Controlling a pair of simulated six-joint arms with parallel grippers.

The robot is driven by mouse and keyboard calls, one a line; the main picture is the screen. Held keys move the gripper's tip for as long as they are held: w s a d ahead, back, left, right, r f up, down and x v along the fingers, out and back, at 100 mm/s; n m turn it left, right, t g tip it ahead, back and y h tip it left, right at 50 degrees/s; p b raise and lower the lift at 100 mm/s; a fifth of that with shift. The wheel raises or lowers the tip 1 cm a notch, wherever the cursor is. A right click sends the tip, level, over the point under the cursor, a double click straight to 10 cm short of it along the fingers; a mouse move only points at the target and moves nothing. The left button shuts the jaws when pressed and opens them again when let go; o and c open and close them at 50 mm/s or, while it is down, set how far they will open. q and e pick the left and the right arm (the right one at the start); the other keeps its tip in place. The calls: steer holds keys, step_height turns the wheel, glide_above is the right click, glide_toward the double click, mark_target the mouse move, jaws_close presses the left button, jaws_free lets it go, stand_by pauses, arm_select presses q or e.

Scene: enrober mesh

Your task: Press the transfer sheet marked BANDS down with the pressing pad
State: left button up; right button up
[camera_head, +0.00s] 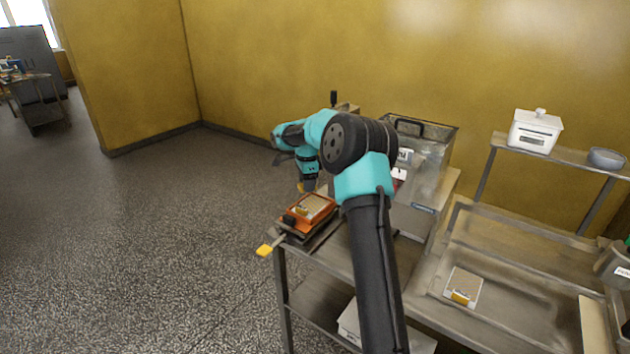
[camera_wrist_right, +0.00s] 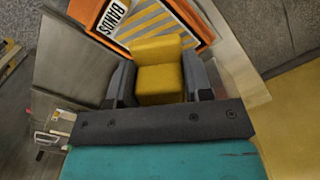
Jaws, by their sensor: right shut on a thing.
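The transfer sheet marked BANDS (camera_wrist_right: 148,22), pale with yellow stripes, lies in an orange frame (camera_wrist_right: 117,45) in the right wrist view. In the head view the orange frame (camera_head: 325,204) rests on a dark base at the left end of the steel table. My right gripper (camera_head: 304,187) is above its far side. In the wrist view my right gripper (camera_wrist_right: 158,85) is shut on a yellow block (camera_wrist_right: 158,70), which appears to be the pressing pad. The block covers part of the sheet's near edge; I cannot tell whether it touches. My left gripper is not in view.
A yellow-ended handle (camera_head: 264,250) sticks out past the table's left edge. A steel tray (camera_head: 530,315) at right holds a pale card with a yellow mark (camera_head: 463,287). A shelf holds a white box (camera_head: 535,131) and grey bowl (camera_head: 606,158).

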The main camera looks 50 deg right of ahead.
mark_target(315, 203)
steer(key=shift+s+d+r+m, duration=0.15)
steer(key=shift+s+d+m, duration=0.15)
steer(key=shift+d, duration=0.35)
steer(key=shift+s+d+r+m, duration=0.2)
steer(key=shift+s+d, duration=0.2)
steer(key=shift+d, duration=0.2)
steer(key=shift+f, duration=0.25)
steer(key=shift+f, duration=2.8)
steer(key=shift+f, duration=0.6)
steer(key=shift+r, duration=3.55)
steer(key=shift+a+f, duration=0.1)
steer(key=shift+s+a+f, duration=0.1)
steer(key=shift+a+f, duration=0.3)
steer(key=shift+f, duration=0.55)
steer(key=shift+w+a+f, duration=0.1)
steer(key=shift+a+f, duration=0.25)
steer(key=shift+f, duration=0.6)
steer(key=shift+s+a+f, duration=0.1)
steer(key=shift+a+f, duration=0.3)
steer(key=shift+f, duration=0.55)
